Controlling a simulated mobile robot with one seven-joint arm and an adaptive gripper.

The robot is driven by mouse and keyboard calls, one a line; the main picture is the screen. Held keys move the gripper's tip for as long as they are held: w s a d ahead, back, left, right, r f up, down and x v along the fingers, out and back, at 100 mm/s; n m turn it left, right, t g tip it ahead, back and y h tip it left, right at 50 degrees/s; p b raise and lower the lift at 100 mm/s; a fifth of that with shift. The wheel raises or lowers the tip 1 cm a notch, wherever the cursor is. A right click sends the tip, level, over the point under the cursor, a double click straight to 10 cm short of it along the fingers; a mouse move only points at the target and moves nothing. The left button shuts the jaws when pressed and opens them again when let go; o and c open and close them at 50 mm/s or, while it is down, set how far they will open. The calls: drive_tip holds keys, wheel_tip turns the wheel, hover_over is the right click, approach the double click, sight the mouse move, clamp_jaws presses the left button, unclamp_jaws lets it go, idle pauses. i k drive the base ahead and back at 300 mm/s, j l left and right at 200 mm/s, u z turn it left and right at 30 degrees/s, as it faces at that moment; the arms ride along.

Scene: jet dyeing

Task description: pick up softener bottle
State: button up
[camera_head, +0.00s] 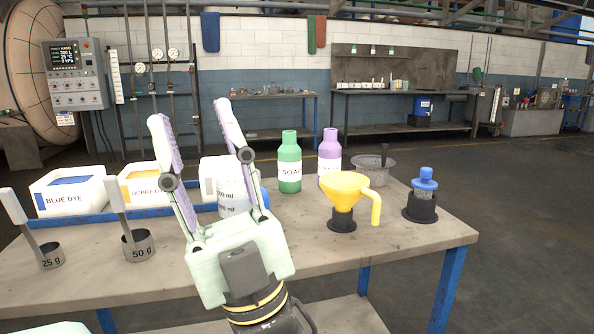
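A green bottle (289,165) labelled SOAP stands upright on the table (420,238). Right beside it, on its right, stands a purple bottle (330,145) with a white label. My gripper (190,112) is raised over the table's front, left of both bottles. Its two fingers point up and stand wide apart with nothing held between them. It is clear of the bottles.
A yellow funnel (345,188) in a dark stand is in front of the purple bottle. A grey bowl (374,170) and a blue-topped item (422,196) stand right. Left are dye boxes (70,192) and scoops (138,246). A measuring jug (232,200) is partly hidden behind my gripper.

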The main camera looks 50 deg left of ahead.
sight(329, 150)
drive_tip(key=i+l+u, duration=0.15)
drive_tip(key=u, duration=0.25)
drive_tip(key=i+l+u, duration=0.2)
drive_tip(key=u, duration=0.2)
drive_tip(key=i+l+u, duration=0.1)
drive_tip(key=l+u, duration=0.3)
drive_tip(key=i+l+u, duration=0.1)
drive_tip(key=l+u, duration=0.75)
drive_tip(key=l, duration=0.2)
drive_tip(key=i, duration=0.05)
